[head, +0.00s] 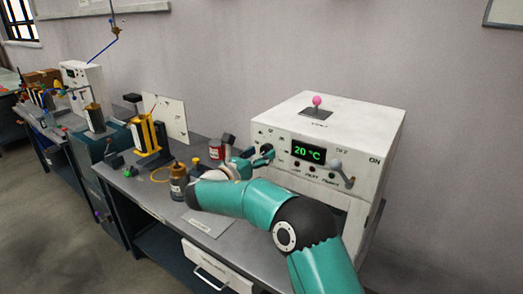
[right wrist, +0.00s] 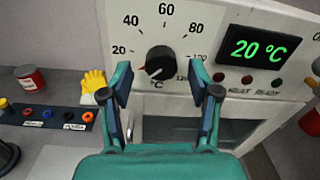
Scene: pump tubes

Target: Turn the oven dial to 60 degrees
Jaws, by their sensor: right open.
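The white oven (head: 375,125) stands at the right end of the bench. Its green display (head: 308,152) reads 20 °C. The black dial (right wrist: 160,62) sits left of the display (right wrist: 254,48) in the right wrist view, within a printed scale marked 20, 40, 60 and higher. A red mark shows at the dial's lower left; its exact angle is hard to read. My right gripper (right wrist: 161,88) is open, its fingers on either side of the dial and just below it; contact cannot be told. My left gripper is not in view.
A grey lever (head: 342,172) sticks out at the oven front's right. A pink-topped knob (head: 317,101) stands on the oven. A brown bottle (head: 178,183), a red can (right wrist: 29,78) and a yellow stand (head: 150,138) are left of the oven. The bench front is mostly clear.

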